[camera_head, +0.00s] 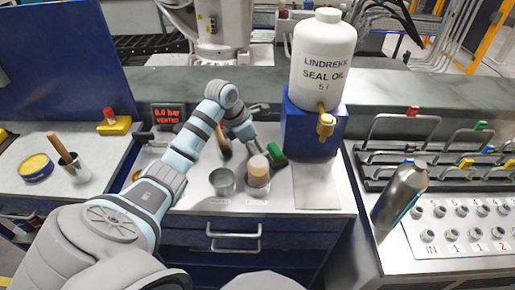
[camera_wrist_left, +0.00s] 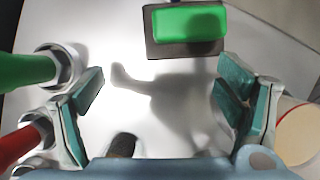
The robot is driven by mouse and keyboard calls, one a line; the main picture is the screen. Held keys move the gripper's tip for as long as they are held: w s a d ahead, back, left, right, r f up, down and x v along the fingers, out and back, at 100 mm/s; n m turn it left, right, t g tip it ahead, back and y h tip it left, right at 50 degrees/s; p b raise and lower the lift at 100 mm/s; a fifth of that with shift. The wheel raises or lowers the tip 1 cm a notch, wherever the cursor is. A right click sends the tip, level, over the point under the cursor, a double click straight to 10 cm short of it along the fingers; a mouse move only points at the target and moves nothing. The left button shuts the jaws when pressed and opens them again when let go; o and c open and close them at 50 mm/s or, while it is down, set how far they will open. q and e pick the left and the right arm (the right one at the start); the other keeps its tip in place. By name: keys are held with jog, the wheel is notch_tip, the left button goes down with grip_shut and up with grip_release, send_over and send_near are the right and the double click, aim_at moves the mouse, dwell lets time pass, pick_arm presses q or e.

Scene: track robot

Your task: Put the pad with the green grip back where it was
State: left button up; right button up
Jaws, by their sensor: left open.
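The pad with the green grip (camera_head: 276,155) lies on the steel worktop, just right of the tan-topped cup. In the left wrist view its green grip (camera_wrist_left: 187,28) sits on a dark block at the top of the picture. My left gripper (camera_head: 246,141) is above the worktop, left of the pad and beyond the cups. In the left wrist view my left gripper (camera_wrist_left: 162,92) has its teal-padded fingers wide apart, with bare worktop and shadow between them. The pad is beyond the fingertips and apart from them. My right gripper is not seen.
An empty metal cup (camera_head: 222,182) and a tan-topped cup (camera_head: 258,172) stand in front of the gripper. A seal oil jug (camera_head: 322,60) stands on a blue block (camera_head: 305,130). Green (camera_wrist_left: 25,72) and red (camera_wrist_left: 18,145) handles are close to the left finger.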

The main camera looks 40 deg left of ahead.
pick_arm(q)
jog(key=v, duration=1.1)
jog(key=shift+p, duration=0.35)
jog(key=shift+o, duration=0.3)
jog(key=shift+w+a, duration=0.1)
jog(key=shift+w, duration=0.1)
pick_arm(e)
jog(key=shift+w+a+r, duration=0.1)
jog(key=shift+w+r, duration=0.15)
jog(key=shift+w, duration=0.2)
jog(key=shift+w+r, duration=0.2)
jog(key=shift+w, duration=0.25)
